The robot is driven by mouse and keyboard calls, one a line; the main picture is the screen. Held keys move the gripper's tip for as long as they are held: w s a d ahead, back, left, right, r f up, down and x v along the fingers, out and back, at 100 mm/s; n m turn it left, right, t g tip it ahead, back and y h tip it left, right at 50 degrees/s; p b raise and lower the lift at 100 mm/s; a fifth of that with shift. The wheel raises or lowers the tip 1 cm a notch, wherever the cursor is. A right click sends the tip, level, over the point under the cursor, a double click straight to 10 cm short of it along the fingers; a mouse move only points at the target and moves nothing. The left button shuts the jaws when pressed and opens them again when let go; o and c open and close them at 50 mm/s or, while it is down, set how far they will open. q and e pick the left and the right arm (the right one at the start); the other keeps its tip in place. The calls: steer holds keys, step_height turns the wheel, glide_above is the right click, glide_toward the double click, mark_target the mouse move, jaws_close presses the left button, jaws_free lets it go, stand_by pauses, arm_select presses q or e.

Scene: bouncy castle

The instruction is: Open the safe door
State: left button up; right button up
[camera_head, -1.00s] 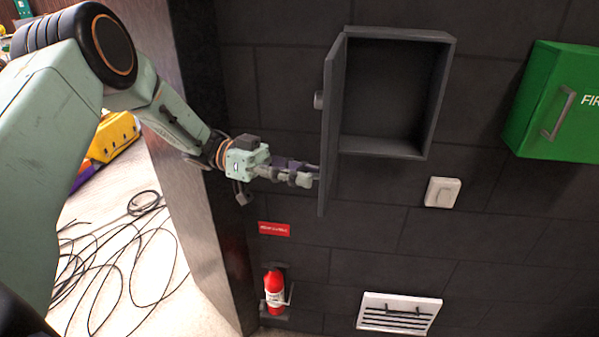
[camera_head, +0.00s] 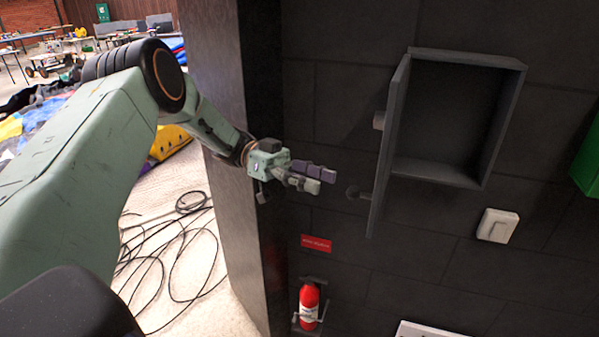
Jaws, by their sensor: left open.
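The safe (camera_head: 447,176) is a dark grey box in the dark wall, and its inside looks empty. Its safe door (camera_head: 389,148) stands wide open, swung out from the box's left side and seen nearly edge-on. A round knob (camera_head: 379,120) and a small dark handle (camera_head: 357,193) stick out on the door's left face. My left gripper (camera_head: 327,181) is open and empty, to the left of the door's lower part, with a gap between the fingertips and the handle. My right gripper is out of view.
A white switch (camera_head: 497,225) is below right of the safe. A red extinguisher (camera_head: 309,305) and a red sign (camera_head: 316,243) are below the gripper. A green box (camera_head: 588,165) is at the right edge. Black cables (camera_head: 170,250) lie on the floor left of the wall.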

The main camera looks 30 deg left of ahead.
arm_select(q)
steer(key=shift+w+a, duration=0.1)
steer(key=shift+a, duration=2)
steer(key=shift+a, duration=0.1)
